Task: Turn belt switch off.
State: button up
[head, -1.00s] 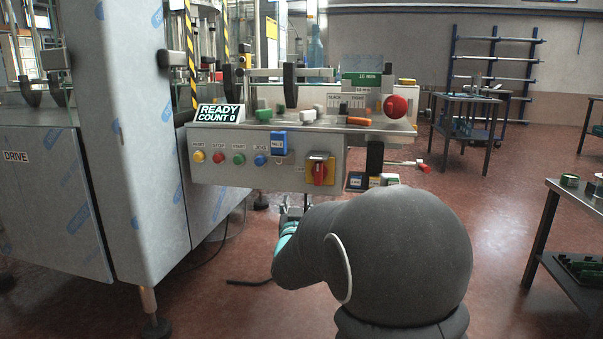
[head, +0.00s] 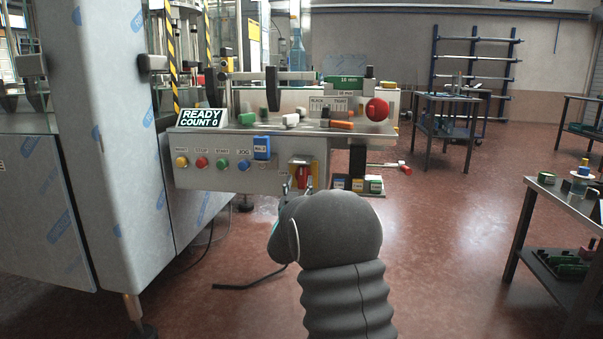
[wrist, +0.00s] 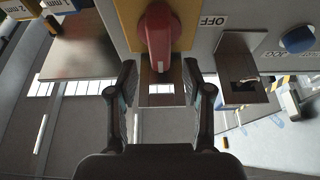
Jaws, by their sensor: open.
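The belt switch is a red rotary handle (head: 302,177) on a yellow plate, low on the right of the grey control panel's front face. In the wrist view the red handle (wrist: 158,35) stands just beyond my fingertips, on the yellow plate (wrist: 128,20). An "OFF" label (wrist: 213,21) shows beside the plate, upside down there. My gripper (wrist: 160,82) is open, with its two fingers spread below the handle and nothing between them. In the head view my gripper (head: 298,185) is partly hidden by my own arm and overlaps the lower part of the switch.
The panel (head: 215,178) also carries coloured push buttons and a blue tag (head: 262,148). A side table (head: 570,200) stands at right; floor between is clear.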

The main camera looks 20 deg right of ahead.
aim_at(301, 175)
jog(key=shift+x, duration=2.05)
grip_shut()
